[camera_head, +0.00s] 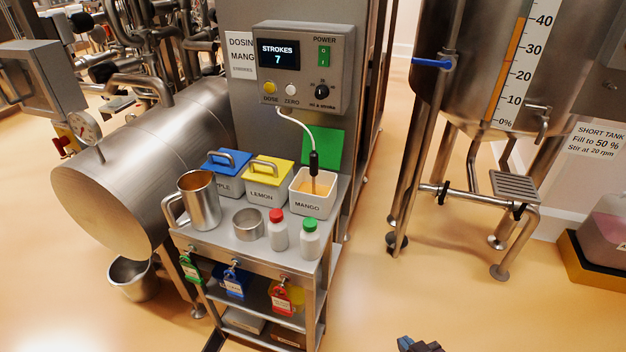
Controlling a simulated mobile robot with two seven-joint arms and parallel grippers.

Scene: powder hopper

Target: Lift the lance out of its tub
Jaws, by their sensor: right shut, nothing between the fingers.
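The lance (314,162) has a black handle and a thin rod, and it stands upright in the white mango tub (309,206). Its lower end is hidden in the orange contents. A white hose (296,115) runs from its top up to the grey dosing box (299,68), whose display reads STROKES 7. The tub is open and stands at the right back of the steel cart. My right gripper (420,344) shows only in part at the bottom edge, shut and empty, far below and right of the tub. My left gripper is not in view.
Blue-lidded (224,166) and yellow-lidded (268,172) tubs stand left of the mango tub. A steel jug (200,200), a small cup (249,224) and red-capped (278,234) and green-capped (310,240) bottles share the cart.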

